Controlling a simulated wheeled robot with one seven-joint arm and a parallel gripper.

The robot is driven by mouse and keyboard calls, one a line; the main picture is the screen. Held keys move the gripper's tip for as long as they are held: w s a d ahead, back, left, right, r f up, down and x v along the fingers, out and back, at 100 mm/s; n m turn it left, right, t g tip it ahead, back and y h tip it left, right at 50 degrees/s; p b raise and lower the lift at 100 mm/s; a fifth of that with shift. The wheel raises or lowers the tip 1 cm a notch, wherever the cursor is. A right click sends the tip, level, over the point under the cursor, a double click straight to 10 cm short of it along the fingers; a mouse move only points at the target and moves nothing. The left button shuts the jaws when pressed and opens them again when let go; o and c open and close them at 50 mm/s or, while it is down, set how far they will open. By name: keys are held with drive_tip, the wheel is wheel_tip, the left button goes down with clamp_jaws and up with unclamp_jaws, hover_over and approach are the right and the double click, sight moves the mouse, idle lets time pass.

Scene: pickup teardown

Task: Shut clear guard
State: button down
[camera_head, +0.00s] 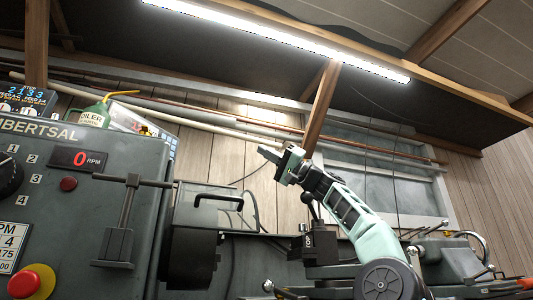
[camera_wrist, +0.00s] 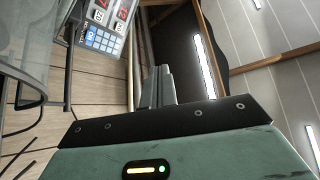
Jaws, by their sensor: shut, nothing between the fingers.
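The guard (camera_head: 193,243) is on the lathe headstock at the left of the head view. In the wrist view, a see-through grey curved panel, which looks like the clear guard (camera_wrist: 28,50), fills the upper left. My gripper (camera_head: 268,153) is raised to the right of and above the guard, apart from it, pointing up and left. Its fingers (camera_wrist: 158,86) are together and empty. I cannot tell the guard's exact angle.
The headstock panel (camera_head: 80,185) has a red stop button (camera_head: 31,281) and a lever (camera_head: 130,210) beside the guard. A green oil can (camera_head: 94,115) stands on top. A wooden post (camera_head: 322,108) rises behind my gripper. Open air lies between gripper and guard.

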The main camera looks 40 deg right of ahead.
drive_tip(key=s+d+f+b, duration=0.1)
drive_tip(key=s+d, duration=0.7)
drive_tip(key=d, duration=0.3)
drive_tip(key=shift+s+d+f, duration=0.35)
